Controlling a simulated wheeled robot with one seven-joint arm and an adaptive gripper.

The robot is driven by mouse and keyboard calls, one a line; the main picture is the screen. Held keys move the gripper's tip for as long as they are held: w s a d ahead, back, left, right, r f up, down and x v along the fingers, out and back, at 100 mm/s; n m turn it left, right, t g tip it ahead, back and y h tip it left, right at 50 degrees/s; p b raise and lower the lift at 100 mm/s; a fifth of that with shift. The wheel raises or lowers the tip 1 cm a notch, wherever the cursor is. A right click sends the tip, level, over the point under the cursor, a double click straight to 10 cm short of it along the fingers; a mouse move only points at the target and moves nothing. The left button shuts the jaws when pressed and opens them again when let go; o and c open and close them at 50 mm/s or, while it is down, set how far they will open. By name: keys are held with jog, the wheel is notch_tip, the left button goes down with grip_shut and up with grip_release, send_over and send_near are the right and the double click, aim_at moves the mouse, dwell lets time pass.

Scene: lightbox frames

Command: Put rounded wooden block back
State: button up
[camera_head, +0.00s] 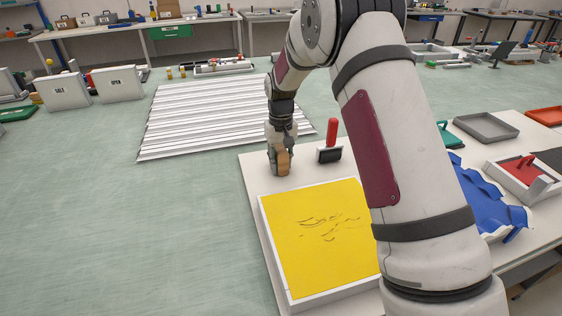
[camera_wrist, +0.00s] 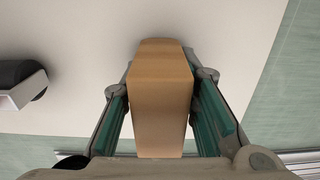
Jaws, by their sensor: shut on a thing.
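The wooden block (camera_wrist: 160,92) is a plain tan-brown block between the two fingers of my gripper (camera_wrist: 165,100) in the wrist view. The green finger pads press on its left and right sides. In the head view my gripper (camera_head: 281,158) points down over the white table's far left corner, with the block (camera_head: 284,162) showing at its tip. I cannot tell whether the block touches the tabletop. Its rounded shape is hard to make out from here.
A yellow panel (camera_head: 310,225) with dark marks lies in a white frame in front of the gripper. A red-handled black tool (camera_head: 330,142) stands just right of it, and shows partly in the wrist view (camera_wrist: 18,82). Blue cloth (camera_head: 485,200) and trays (camera_head: 486,126) lie farther right.

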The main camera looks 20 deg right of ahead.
aim_at(281, 149)
jog(key=shift+f, duration=0.1)
jog(key=o, duration=1)
jog(key=shift+o, duration=0.2)
notch_tip(281, 149, up, 12)
jog(key=shift+r+b, duration=0.2)
jog(key=shift+b, duration=0.2)
